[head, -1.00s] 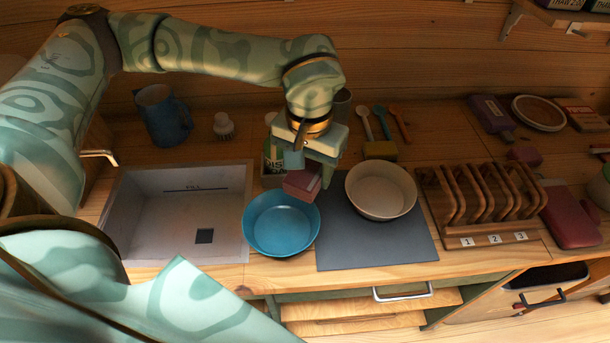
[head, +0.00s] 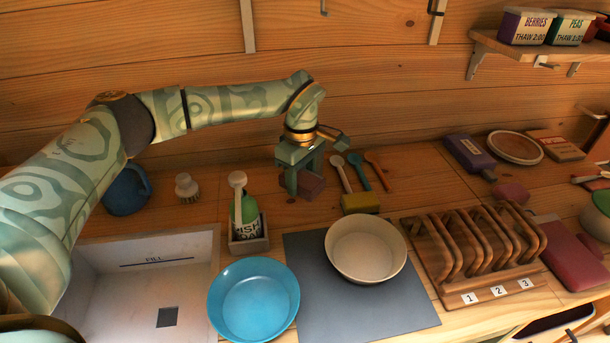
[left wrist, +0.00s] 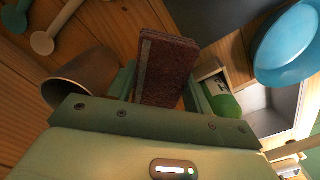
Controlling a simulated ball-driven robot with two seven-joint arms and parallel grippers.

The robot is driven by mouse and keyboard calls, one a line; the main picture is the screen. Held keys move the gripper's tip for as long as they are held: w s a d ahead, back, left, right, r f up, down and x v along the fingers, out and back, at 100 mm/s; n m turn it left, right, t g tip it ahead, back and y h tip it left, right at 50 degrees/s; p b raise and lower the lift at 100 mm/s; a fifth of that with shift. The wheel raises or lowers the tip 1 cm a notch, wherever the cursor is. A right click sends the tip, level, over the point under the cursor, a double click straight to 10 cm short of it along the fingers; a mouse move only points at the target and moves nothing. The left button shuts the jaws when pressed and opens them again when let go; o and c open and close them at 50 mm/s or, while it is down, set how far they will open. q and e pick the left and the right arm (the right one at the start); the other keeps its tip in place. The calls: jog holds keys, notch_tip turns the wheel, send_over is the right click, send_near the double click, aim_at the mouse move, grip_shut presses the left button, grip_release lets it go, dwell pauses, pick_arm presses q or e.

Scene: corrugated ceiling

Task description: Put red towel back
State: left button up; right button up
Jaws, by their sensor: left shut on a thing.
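My left gripper (head: 303,183) is at the back of the counter, just left of the spoons. It is shut on a dark red block-like piece, which I take for the folded red towel (head: 313,187). In the left wrist view the red towel (left wrist: 167,70) stands out between the fingers, with a paler strip along one edge. The head view does not clearly show whether it touches the counter. A larger dark red flat piece (head: 570,257) lies right of the wooden rack, and a small red piece (head: 511,193) lies behind it. My right gripper is not in view.
A brown cup (left wrist: 88,73) is close beside the gripper. A caddy (head: 249,246) with a green bottle is nearer, by the sink (head: 150,245). Blue and cream bowls (head: 253,300) (head: 366,248) are in front.

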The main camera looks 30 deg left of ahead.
pick_arm(q)
jog(key=shift+w+a+f, duration=0.1)
jog(key=shift+f, duration=0.6)
jog(key=shift+r, duration=0.1)
jog(key=shift+r+p, duration=0.1)
jog(key=shift+p, duration=0.3)
notch_tip(320, 180, down, 9)
jog(key=b, duration=0.3)
jog(key=shift+r, duration=0.2)
jog(key=o, duration=1)
